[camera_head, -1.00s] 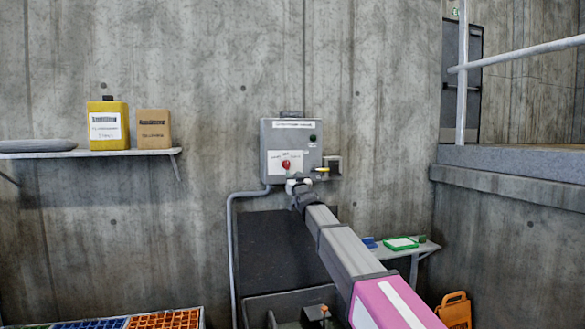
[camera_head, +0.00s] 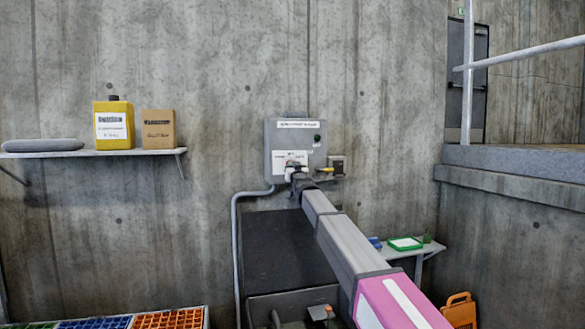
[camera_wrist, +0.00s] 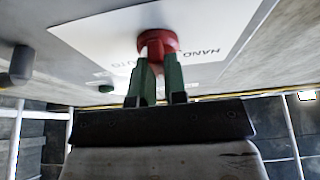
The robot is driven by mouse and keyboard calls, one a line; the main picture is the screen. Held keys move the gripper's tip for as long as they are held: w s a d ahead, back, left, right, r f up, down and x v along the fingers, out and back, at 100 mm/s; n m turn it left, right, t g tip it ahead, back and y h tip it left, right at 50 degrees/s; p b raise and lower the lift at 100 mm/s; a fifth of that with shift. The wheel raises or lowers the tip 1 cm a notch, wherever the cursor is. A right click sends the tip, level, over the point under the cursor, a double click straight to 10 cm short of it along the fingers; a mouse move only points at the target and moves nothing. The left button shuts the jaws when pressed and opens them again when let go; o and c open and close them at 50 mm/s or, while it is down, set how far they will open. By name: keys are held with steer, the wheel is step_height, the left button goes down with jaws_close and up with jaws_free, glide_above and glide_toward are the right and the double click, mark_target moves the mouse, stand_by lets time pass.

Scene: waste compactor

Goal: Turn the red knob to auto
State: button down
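The red knob (camera_wrist: 157,40) sits on a white label plate (camera_wrist: 220,38) that reads HAND and AUTO in the wrist view. The words appear upside down or slanted there. My gripper (camera_wrist: 158,66) has its two green fingers on either side of the knob's grip, with only a narrow gap between them, and looks shut on it. In the head view, my gripper (camera_head: 295,174) is at the lower part of the grey control box (camera_head: 284,142) and covers the knob. I cannot make out which word the knob points to.
A dark green button (camera_head: 317,138) is on the box's right side. A small switch box (camera_head: 338,164) with a yellow part is beside it. A shelf (camera_head: 80,154) holds a yellow canister (camera_head: 114,126) and a brown box (camera_head: 158,130). A side shelf (camera_head: 415,252) is at the right.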

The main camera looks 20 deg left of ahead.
steer(key=shift+w+a+m, duration=0.1)
steer(key=shift+m, duration=0.5)
steer(key=shift+r+m+t+h, duration=0.1)
steer(key=shift+m+t+h, duration=0.1)
steer(key=shift+m+h, duration=1.25)
steer(key=shift+m+t+h, duration=0.2)
steer(key=shift+m+h, duration=0.4)
steer(key=shift+m, duration=1.7)
steer(key=shift+r+m+t+h, duration=0.1)
steer(key=shift+m+t+h, duration=0.1)
steer(key=shift+m+h, duration=1.25)
steer(key=shift+a+m+y, duration=0.1)
steer(key=shift+m+y, duration=0.3)
steer(key=shift+m, duration=0.2)
steer(key=c, duration=1.1)
jaws_free()
steer(key=shift+c, duration=0.2)
steer(key=shift+f, duration=0.15)
